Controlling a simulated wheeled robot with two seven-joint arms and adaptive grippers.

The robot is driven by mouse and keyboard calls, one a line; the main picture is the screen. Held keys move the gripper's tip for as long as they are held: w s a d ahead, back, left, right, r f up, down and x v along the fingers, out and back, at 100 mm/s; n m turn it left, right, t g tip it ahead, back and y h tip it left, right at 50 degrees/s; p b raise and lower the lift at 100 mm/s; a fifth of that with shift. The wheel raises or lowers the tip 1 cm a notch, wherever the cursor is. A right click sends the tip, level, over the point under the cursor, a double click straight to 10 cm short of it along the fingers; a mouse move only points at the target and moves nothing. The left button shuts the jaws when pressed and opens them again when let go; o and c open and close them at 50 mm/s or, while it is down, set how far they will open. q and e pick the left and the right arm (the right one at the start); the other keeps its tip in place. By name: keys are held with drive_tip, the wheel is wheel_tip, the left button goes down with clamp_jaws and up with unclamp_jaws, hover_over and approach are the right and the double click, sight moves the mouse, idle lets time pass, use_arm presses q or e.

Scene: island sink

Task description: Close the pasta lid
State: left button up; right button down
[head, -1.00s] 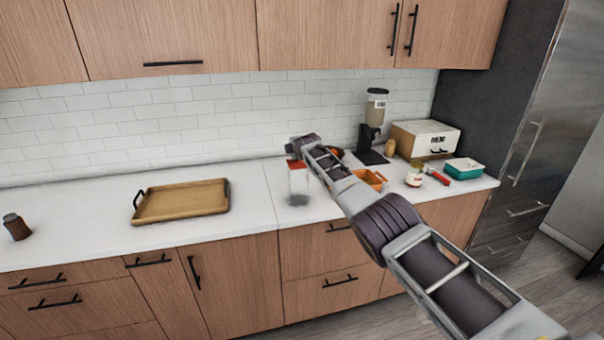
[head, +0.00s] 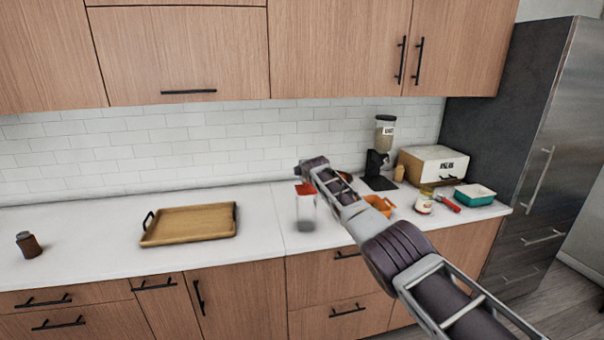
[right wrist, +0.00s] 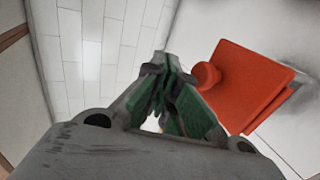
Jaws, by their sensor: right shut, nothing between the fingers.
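The pasta jar (head: 305,213) is a clear container standing on the white counter, with a red square lid (head: 305,189) at its top. In the right wrist view the lid (right wrist: 248,88) fills the right side and shows a round red knob on its left edge. Whether the lid sits fully closed cannot be told. My right gripper (head: 303,168) is just above and beside the lid in the head view. In the right wrist view my right gripper (right wrist: 163,75) is shut and empty, its green-padded fingers left of the knob. My left gripper is not in view.
A wooden tray (head: 148,238) lies left of the jar, with a brown jar (head: 28,244) farther left. To the right are an orange container (head: 379,205), a dispenser (head: 383,145), a bread box (head: 432,166) and a teal container (head: 474,196). Counter between tray and jar is clear.

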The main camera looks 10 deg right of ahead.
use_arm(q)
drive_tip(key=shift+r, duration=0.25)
use_arm(e)
drive_tip(key=shift+r, duration=0.3)
drive_tip(key=shift+r+p, duration=1.85)
drive_tip(key=shift+p, duration=0.2)
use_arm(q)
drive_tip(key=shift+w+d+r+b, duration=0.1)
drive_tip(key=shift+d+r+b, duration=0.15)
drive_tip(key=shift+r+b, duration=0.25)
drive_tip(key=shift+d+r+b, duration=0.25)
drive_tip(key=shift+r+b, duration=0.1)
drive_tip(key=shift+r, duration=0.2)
use_arm(e)
wheel_tip(320, 180, up, 10)
drive_tip(key=shift+f, duration=0.15)
